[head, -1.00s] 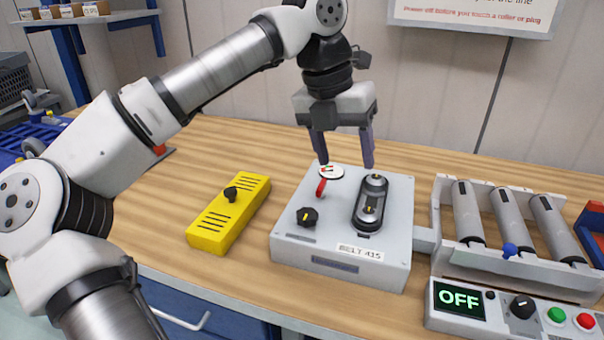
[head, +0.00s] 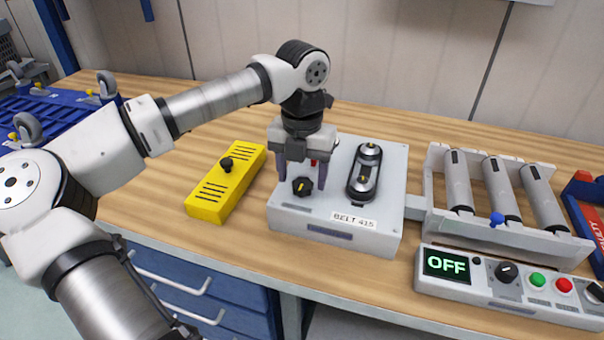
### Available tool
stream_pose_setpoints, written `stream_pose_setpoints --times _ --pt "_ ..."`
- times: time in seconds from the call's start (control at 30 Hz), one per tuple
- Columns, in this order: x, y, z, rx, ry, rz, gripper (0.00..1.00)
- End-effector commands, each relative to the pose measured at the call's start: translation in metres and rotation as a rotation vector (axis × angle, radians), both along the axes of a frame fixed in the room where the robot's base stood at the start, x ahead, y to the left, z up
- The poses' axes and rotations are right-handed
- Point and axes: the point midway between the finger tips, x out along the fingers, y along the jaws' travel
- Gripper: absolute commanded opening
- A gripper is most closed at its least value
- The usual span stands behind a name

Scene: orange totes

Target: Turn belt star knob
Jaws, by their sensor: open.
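The black star knob (head: 302,187) with a yellow mark sits on the front left of the grey belt box (head: 385,210), which is labelled BELT 415. My gripper (head: 302,184) is open, pointing down, with its two fingers in line with the left and right sides of the knob. I cannot tell whether the fingers touch it. The small belt on its two pulleys (head: 365,172) lies to the right of the knob. A red part (head: 314,162) behind the knob is mostly hidden by my gripper.
A yellow box with a black knob (head: 228,185) stands to the left. A roller conveyor (head: 500,195) and a control panel (head: 500,285) reading OFF stand to the right. Bare wooden bench shows in front of the yellow box and behind the belt box.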

Motion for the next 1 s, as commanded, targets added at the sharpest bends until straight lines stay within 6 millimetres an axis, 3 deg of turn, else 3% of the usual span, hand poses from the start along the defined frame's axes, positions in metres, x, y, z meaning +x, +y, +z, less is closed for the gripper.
stream_pose_setpoints --times 0.17,0.43,0.77,1.0 --pt "-0.0005 -0.0003 -0.0108 -0.001 0.000 -0.002 0.61" --pt "-0.0003 -0.0004 -0.0120 -0.001 0.000 -0.001 0.61" --pt "-0.0003 -0.0005 -0.0117 -0.001 -0.001 -0.001 0.17" --pt "-0.0002 -0.0008 -0.0121 -0.001 -0.001 -0.018 0.16"
